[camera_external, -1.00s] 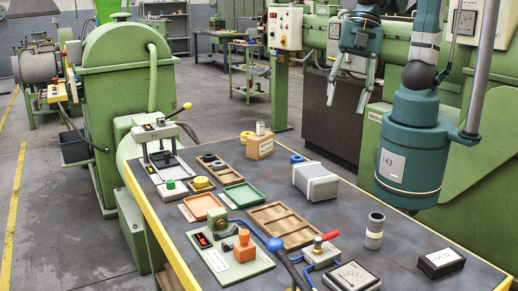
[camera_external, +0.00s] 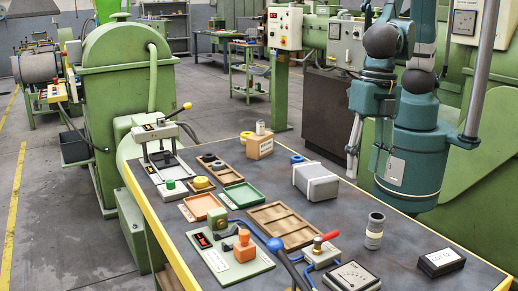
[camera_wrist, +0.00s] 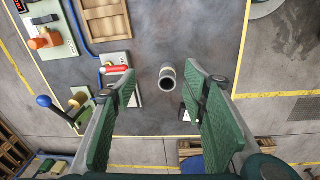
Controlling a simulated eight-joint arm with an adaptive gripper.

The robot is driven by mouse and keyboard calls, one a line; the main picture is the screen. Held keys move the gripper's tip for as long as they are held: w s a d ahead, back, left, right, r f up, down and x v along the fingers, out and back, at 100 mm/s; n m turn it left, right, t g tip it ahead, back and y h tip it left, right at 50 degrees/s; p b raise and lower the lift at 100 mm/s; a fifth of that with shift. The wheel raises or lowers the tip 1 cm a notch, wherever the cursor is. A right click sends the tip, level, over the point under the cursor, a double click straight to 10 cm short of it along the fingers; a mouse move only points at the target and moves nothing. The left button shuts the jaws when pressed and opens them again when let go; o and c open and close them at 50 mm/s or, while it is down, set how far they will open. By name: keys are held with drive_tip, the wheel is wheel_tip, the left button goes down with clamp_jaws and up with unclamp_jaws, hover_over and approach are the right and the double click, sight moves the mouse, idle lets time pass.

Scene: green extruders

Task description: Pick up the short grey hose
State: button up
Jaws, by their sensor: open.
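The short grey hose (camera_external: 375,230) is a small upright grey cylinder with a pale band, standing on the dark tabletop right of the red-handled lever. In the wrist view the hose (camera_wrist: 167,76) is seen from above with its dark round opening, between the two finger lines and near their far ends. My gripper (camera_external: 364,165) is open and empty, pointing down, high above the table and behind the hose in the external view. In the wrist view my gripper (camera_wrist: 160,88) shows two wide-apart green-padded fingers. Nothing touches the hose.
A red-handled valve (camera_external: 322,248) and a gauge (camera_external: 351,276) stand left of and in front of the hose. A black labelled block (camera_external: 441,262) lies to its right. A grey-white box (camera_external: 315,182) is behind it. The tabletop close around the hose is clear.

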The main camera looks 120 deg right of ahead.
sight(375, 229)
drive_tip(key=a+f+n+g, duration=0.1)
drive_tip(key=a+f+n, duration=0.2)
drive_tip(key=a+f, duration=0.3)
drive_tip(key=shift+f+h+b, duration=0.3)
drive_tip(key=shift+f, duration=0.45)
drive_tip(key=shift+a, duration=0.1)
drive_tip(key=shift+f, duration=1.3)
drive_tip(key=shift+f+b, duration=0.5)
drive_tip(key=shift+f, duration=2.1)
drive_tip(key=c, duration=1)
